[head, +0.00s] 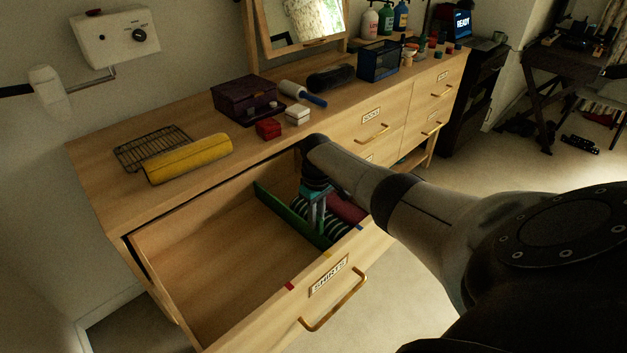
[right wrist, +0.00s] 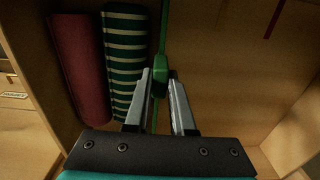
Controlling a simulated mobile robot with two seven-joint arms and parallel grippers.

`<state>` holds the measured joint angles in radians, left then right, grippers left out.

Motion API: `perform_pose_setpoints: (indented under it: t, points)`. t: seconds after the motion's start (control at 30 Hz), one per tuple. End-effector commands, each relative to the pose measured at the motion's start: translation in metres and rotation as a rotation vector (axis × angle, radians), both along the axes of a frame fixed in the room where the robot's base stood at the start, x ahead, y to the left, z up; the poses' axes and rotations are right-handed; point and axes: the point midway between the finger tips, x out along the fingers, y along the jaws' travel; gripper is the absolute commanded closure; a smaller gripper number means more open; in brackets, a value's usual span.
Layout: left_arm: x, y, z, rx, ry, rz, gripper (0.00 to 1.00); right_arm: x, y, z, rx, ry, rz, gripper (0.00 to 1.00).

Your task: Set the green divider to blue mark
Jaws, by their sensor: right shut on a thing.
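The green divider (head: 287,213) stands across the open drawer, its front end close to the yellow mark (head: 327,254). The blue mark (head: 359,228) is on the drawer's front edge, farther right. A red mark (head: 290,286) is on the same edge to the left. My right gripper (head: 315,212) reaches down into the drawer. In the right wrist view, its fingers (right wrist: 161,82) are shut on the green divider (right wrist: 163,45) at a thicker green part. My left gripper is not in view.
A striped rolled cloth (right wrist: 127,60) and a dark red one (right wrist: 75,65) lie right of the divider in the head view, between it and the drawer's side. The drawer floor (head: 235,245) left of the divider is empty. The dresser top holds a yellow roll (head: 188,158) and boxes.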

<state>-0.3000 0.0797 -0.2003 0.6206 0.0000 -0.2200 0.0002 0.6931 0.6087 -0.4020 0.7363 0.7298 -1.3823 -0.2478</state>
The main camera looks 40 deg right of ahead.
Motion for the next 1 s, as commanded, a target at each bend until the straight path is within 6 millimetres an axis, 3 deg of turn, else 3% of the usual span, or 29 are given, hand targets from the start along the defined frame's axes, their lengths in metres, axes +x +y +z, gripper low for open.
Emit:
perform_pose_setpoints:
  t: [0.13,0.17,0.4,0.77,1.0]
  points:
    - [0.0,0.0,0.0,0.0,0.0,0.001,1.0,0.001,0.0,0.0,-0.001,-0.002,0.0,1.0]
    - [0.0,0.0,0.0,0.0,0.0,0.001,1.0,0.001,0.0,0.0,-0.001,-0.002,0.0,0.74]
    - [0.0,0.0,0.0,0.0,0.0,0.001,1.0,0.0,0.0,0.0,0.0,-0.002,0.0,0.47]
    - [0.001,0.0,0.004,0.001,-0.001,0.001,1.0,0.0,0.001,0.006,0.0,-0.001,0.001,0.47]
    - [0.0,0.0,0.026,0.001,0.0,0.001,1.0,0.001,0.0,0.048,-0.002,-0.004,0.001,0.47]
